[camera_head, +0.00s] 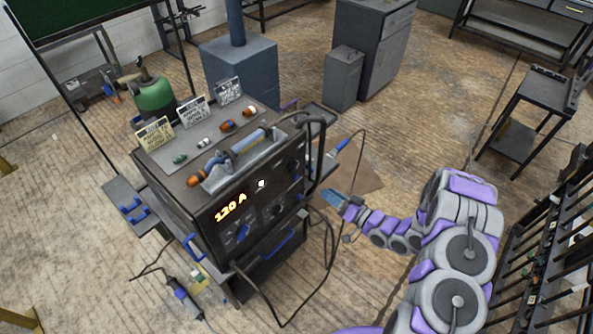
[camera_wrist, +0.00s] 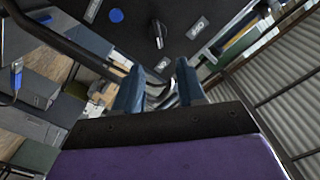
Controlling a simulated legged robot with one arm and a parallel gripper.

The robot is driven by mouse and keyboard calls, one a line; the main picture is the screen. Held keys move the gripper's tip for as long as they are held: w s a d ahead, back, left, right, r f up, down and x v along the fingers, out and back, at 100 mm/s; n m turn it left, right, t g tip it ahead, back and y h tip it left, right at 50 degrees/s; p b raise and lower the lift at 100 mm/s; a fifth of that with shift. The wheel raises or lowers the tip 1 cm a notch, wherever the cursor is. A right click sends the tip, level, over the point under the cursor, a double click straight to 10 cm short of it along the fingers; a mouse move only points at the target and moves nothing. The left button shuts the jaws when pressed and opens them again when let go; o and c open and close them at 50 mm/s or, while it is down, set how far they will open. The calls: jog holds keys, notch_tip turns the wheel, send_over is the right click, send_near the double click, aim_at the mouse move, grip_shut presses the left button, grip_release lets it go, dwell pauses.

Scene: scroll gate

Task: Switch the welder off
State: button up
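The welder (camera_head: 262,240) is a dark box-shaped machine at the left centre of the head view. Its front panel shows a lit orange display (camera_head: 230,207) reading 120 A, with a blue knob (camera_head: 242,232) below it. In the wrist view the black panel (camera_wrist: 185,12) fills the top.
Dark cables (camera_head: 325,255) loop from the welder to the floor near my gripper. A black rack (camera_head: 545,255) is at the right. The floor between is mostly open.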

aim_at(293, 167)
jog(key=b+x, duration=0.3)
jog(key=x, duration=1.2)
jog(key=shift+w, duration=0.45)
jog(key=shift+d, duration=0.25)
jog(key=c, duration=0.6)
grip_shut()
